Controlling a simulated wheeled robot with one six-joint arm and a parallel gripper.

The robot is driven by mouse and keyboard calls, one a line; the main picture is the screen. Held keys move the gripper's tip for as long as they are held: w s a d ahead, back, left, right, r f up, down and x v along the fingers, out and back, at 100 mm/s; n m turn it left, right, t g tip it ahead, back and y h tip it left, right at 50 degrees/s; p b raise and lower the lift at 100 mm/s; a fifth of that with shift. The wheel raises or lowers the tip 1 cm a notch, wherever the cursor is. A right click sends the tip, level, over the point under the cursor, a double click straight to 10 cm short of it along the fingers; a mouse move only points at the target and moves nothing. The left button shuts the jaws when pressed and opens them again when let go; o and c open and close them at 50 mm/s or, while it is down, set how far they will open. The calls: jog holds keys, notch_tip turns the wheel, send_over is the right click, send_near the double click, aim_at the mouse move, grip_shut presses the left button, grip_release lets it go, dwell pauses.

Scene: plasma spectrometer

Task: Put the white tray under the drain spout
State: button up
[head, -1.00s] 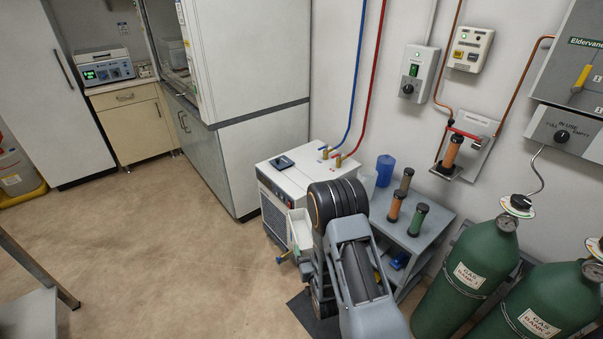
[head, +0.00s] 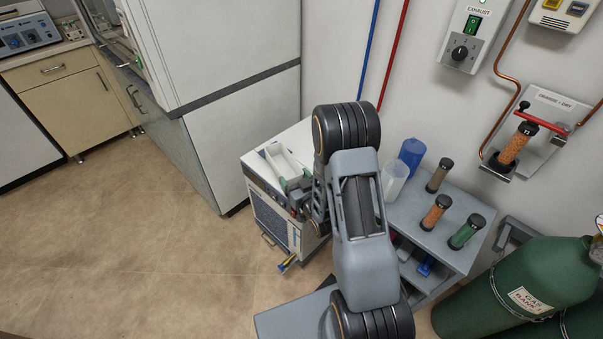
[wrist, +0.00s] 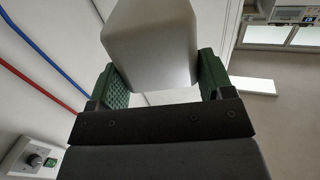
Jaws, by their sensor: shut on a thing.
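The white tray (head: 284,160) is a long open trough. In the head view it shows against the top of the white chiller cabinet, near its front edge. My gripper (head: 294,184) is shut on its near end with green finger pads. In the wrist view, the tray (wrist: 150,45) appears as a pale block between the green pads of my gripper (wrist: 162,76). The drain spout (head: 289,262) is a small yellow fitting with a blue part, low at the cabinet's front. It is well below the tray. My arm hides part of the cabinet.
The chiller cabinet (head: 268,212) has a front grille. Green gas bottles (head: 490,292) stand at right. The floor left of the cabinet is clear.

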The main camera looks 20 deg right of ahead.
jog(key=d+y+b, duration=0.1)
jog(key=b, duration=0.1)
jog(key=d+n+y+b, duration=0.1)
jog(key=d+b, duration=0.1)
jog(key=shift+w+d+f+n, duration=0.15)
jog(key=shift+d+f+n, duration=0.05)
jog(key=shift+n, duration=0.1)
jog(key=s+d+n+g+y+b, duration=0.1)
jog(key=s+d+n+y+b, duration=0.1)
jog(key=s+d+y+b, duration=0.3)
jog(key=shift+h, duration=0.8)
jog(key=w+d+f+b, duration=0.1)
jog(key=w+f, duration=0.2)
jog(key=w, duration=0.1)
jog(key=w+d+f+b, duration=0.1)
jog(key=w+d+f, duration=0.1)
jog(key=w+f, duration=0.1)
jog(key=w+d+f+b, duration=0.1)
jog(key=w+d+f, duration=0.1)
jog(key=w, duration=0.4)
jog(key=shift+d+f, duration=0.1)
jog(key=shift+f, duration=0.45)
jog(key=shift+w+d+f+b, duration=0.15)
jog(key=shift+f+b, duration=0.2)
jog(key=shift+f, duration=0.55)
jog(key=shift+w+a+f+b, duration=0.1)
jog(key=shift+f+b, duration=0.25)
jog(key=shift+f, duration=0.55)
